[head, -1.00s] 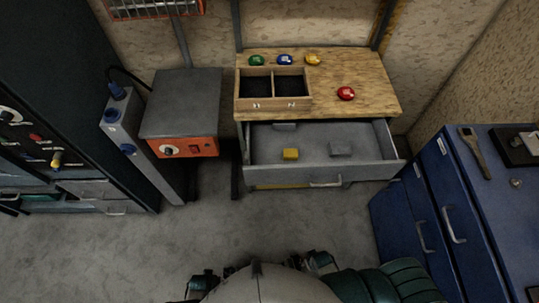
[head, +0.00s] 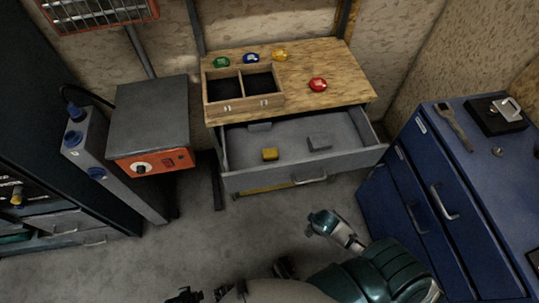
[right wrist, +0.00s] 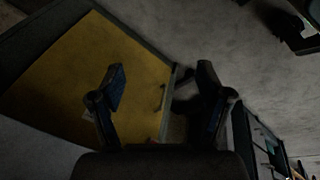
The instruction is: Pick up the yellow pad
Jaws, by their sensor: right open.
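A small yellow block (head: 270,154), the only small yellow piece in the drawer, lies in the open grey drawer (head: 305,167) under the wooden bench top. My right arm reaches in from the bottom right in the head view, its forward part below the drawer front and apart from the block. In the right wrist view my right gripper (right wrist: 162,78) is open, with nothing between its fingers. A large flat yellow surface (right wrist: 75,75) shows behind the fingers there; I cannot tell what it belongs to. My left gripper does not show clearly in the head view.
Two grey pieces, one at the right (head: 320,143) and one at the back (head: 260,126), share the drawer. A wooden two-compartment box (head: 243,104) and several coloured knobs are on the bench top (head: 335,70). A blue cabinet (head: 430,190) stands at the right.

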